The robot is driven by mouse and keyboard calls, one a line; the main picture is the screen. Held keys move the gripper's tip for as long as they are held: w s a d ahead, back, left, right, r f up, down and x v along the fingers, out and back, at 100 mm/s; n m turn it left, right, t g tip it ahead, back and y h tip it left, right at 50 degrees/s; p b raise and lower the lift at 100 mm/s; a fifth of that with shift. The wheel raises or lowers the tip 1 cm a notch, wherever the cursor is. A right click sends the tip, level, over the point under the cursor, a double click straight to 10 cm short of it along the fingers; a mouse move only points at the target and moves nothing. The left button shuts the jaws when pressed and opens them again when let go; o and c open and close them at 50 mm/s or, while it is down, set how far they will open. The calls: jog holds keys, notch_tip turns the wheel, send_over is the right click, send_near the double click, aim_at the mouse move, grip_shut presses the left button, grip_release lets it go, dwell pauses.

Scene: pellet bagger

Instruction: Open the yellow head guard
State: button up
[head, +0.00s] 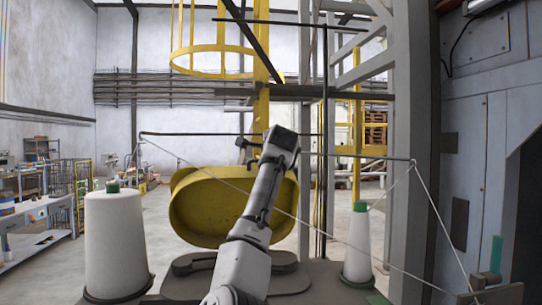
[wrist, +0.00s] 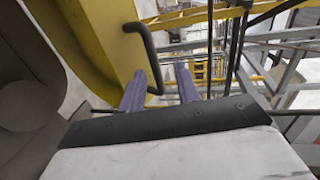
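The yellow head guard (head: 205,207) is a rounded oval shell standing tilted up behind my arm, above a dark oval base (head: 190,264). In the wrist view its yellow edge (wrist: 108,38) fills the upper left, with a black bent handle (wrist: 151,55) on it. My gripper (wrist: 160,72) has two purple fingers spread apart. The handle's lower end shows in the gap between them, nearer the left finger. I cannot tell whether either finger touches it. In the head view my arm hides part of the guard, and the fingers are not clear.
A white thread cone (head: 114,240) stands at left and a smaller one (head: 358,243) at right. Thin threads run from the overhead bar, one crossing in front of the guard. A grey steel column (head: 411,150) and cabinet (head: 470,160) close off the right side.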

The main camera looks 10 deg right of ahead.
jog(key=b+v, duration=0.7)
jog(key=v, duration=0.6)
jog(key=shift+s, duration=0.4)
jog(key=shift+r, duration=0.15)
